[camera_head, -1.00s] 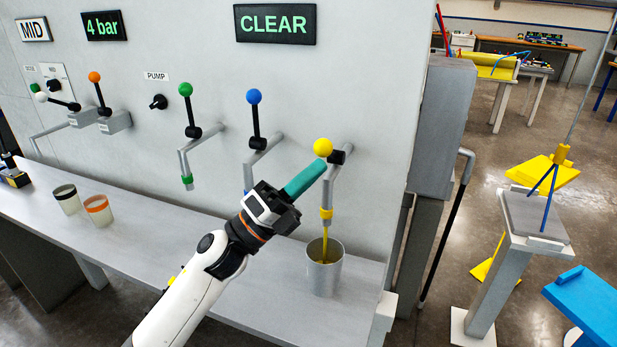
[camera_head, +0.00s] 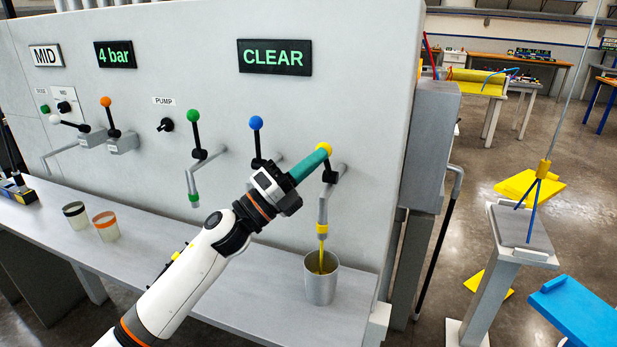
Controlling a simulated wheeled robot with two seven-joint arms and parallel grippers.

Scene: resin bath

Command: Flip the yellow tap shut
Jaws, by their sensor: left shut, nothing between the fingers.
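The yellow tap (camera_head: 325,147) is on the right of the grey wall panel; its round yellow knob shows just behind my fingertips. Its lever stands nearly upright above the black pivot. Yellow liquid runs from its spout (camera_head: 322,228) into a grey metal cup (camera_head: 320,285) on the bench. My left gripper (camera_head: 322,155) is shut and empty. Its teal fingers point up and right, and their tips overlap the knob and part of the lever; I cannot tell whether they touch. My right gripper is not in view.
The blue tap (camera_head: 257,124) and green tap (camera_head: 193,117) stand to the left with levers upright. An orange lever (camera_head: 106,102) and a white one (camera_head: 55,119) are further left. Two small jars (camera_head: 106,226) stand on the bench (camera_head: 180,255). A display reads CLEAR (camera_head: 274,57).

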